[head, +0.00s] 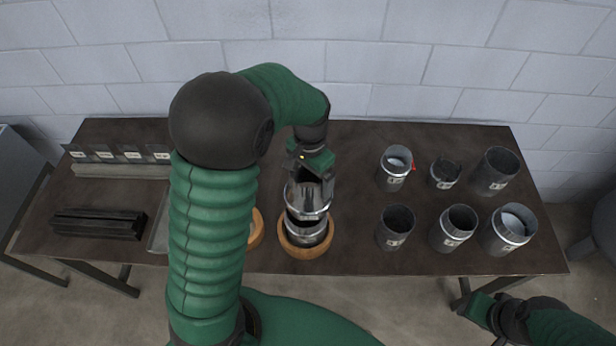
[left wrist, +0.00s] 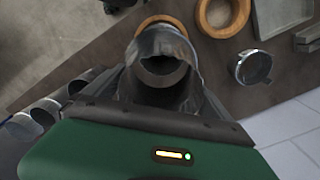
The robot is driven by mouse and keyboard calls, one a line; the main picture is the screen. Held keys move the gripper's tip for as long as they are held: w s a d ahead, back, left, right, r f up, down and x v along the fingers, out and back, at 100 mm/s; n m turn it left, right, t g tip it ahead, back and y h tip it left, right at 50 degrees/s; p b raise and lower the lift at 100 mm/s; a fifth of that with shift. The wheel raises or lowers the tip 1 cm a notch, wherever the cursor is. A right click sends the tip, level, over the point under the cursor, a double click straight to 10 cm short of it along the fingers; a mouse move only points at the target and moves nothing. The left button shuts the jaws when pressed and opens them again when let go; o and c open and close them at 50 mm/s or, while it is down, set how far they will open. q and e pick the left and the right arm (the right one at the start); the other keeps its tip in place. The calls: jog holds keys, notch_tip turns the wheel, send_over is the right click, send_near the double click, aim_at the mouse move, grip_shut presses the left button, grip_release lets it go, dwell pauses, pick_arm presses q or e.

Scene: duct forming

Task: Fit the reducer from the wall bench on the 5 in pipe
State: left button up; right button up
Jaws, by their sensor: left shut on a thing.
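My left gripper (head: 312,172) is shut on a shiny metal reducer (head: 308,200), gripping its upper part. The reducer is directly above a short metal pipe (head: 305,233) standing in a wooden ring (head: 290,250) on the bench. They overlap in the head view, so I cannot tell whether they touch. In the left wrist view the reducer (left wrist: 162,62) shows its open end, with the wooden ring (left wrist: 160,19) partly behind it. My right gripper (head: 480,305) is low at the right, off the bench front; its jaw state is unclear.
Several pipe pieces (head: 397,228) stand in two rows at the bench's right. Dark bars (head: 98,223) and a labelled rack (head: 120,168) lie at the left. A second wooden ring (left wrist: 222,14) and a metal collar (left wrist: 251,67) lie nearby. The block wall is behind.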

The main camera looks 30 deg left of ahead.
pick_arm(q)
jog(key=shift+s+a+f+b, duration=0.15)
jog(key=shift+s+f+b, duration=0.55)
jog(key=shift+f, duration=0.1)
jog(key=shift+s+a+f, duration=0.1)
jog(key=shift+s+f, duration=0.05)
jog(key=shift+f, duration=0.1)
jog(key=shift+f+b, duration=0.35)
jog(key=shift+b, duration=0.05)
jog(key=f+b, duration=0.1)
jog(key=f, duration=0.2)
jog(key=f+b, duration=0.1)
jog(key=shift+w+f+b, duration=0.15)
jog(key=shift+w+b, duration=0.15)
pick_arm(e)
jog(key=f, duration=0.2)
jog(key=s+f, duration=0.1)
jog(key=f, duration=0.1)
jog(key=shift+s+a+f, duration=0.1)
jog(key=shift+a+f, duration=0.1)
jog(key=shift+f, duration=0.2)
pick_arm(q)
jog(key=shift+w, duration=0.1)
jog(key=shift+f, duration=0.1)
pick_arm(e)
jog(key=shift+f, duration=0.1)
